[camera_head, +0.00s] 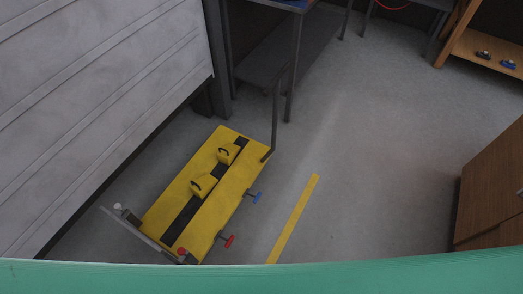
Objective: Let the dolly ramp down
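A low yellow dolly (228,189) with a dark strip down its middle lies on the grey floor, left of centre. Two yellow blocks with dark handles, a nearer one (203,185) and a farther one (228,153), sit on the strip. A red knob (229,241) and a blue knob (256,197) stick out from its right side. A grey bar or plate (145,234) runs across its near left end, with a white knob and a red knob by it; I cannot tell if this is the ramp. A dark upright post stands at the far end. Neither gripper shows.
A large grey panelled surface (95,95) fills the left. A workbench (290,50) stands behind the dolly. A wooden cabinet (490,195) is at the right. A yellow floor line (293,219) runs beside the dolly, with open floor right of it. A green surface (300,280) crosses the bottom.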

